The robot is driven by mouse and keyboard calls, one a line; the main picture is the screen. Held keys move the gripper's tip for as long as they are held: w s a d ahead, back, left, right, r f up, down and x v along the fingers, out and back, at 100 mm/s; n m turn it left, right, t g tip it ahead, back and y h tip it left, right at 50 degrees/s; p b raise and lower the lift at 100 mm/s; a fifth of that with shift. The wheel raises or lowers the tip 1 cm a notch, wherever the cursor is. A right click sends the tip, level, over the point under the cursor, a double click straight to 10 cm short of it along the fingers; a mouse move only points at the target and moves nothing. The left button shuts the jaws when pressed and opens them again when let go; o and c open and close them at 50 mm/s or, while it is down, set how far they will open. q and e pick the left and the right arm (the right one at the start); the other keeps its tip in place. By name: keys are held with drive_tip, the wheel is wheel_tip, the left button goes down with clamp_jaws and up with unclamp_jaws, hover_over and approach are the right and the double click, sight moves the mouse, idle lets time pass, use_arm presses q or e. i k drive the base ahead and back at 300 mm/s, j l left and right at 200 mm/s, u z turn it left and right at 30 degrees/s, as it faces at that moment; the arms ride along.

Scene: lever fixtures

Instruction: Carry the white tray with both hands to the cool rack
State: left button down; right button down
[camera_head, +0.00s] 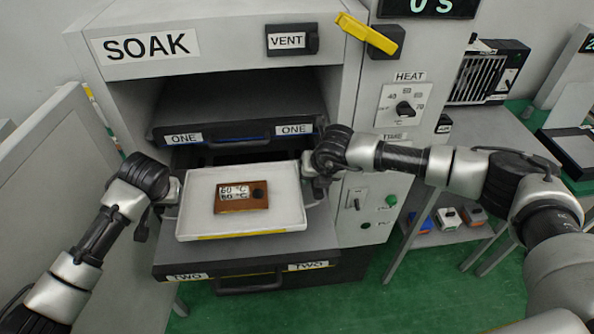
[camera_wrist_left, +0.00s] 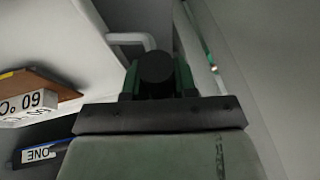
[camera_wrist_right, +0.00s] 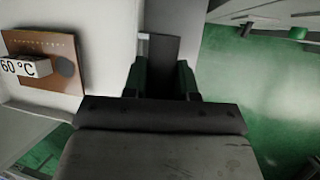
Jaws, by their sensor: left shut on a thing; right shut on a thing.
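The white tray (camera_head: 290,205) is level in front of the soak cabinet, above the pulled-out drawer TWO. A brown board (camera_head: 242,205) with a "60 °C" label block and a dark round knob lies on it. My left gripper (camera_head: 172,190) is shut on the tray's left side, and the left wrist view shows the tray (camera_wrist_left: 85,45) with a handle at its jaws. My right gripper (camera_head: 308,182) is shut on the tray's right side. The right wrist view shows the tray (camera_wrist_right: 110,50) and board (camera_wrist_right: 45,60). The contact at the fingertips is partly hidden. I cannot make out a cool rack.
The SOAK cabinet (camera_head: 225,45) has drawer ONE (camera_head: 240,132) and drawer TWO (camera_head: 320,255) extended. A yellow lever (camera_head: 366,34) sits upper right, above the HEAT dial (camera_head: 405,108). A side shelf (camera_head: 450,236) stands at right. A grey panel (camera_head: 50,160) bounds the left. Green floor is open.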

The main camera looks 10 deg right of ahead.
sight(481, 140)
drive_tip(key=k+l, duration=0.1)
drive_tip(key=l, duration=0.8)
drive_tip(key=k+l, duration=0.15)
drive_tip(key=l, duration=0.8)
drive_tip(key=k+l, duration=0.15)
drive_tip(key=l, duration=0.3)
drive_tip(key=i+l+u, duration=0.2)
drive_tip(key=l, duration=1.25)
drive_tip(key=l+u, duration=0.2)
drive_tip(key=l, duration=1.25)
drive_tip(key=i+j+z, duration=0.4)
drive_tip(key=j, duration=0.3)
drive_tip(key=i, duration=0.1)
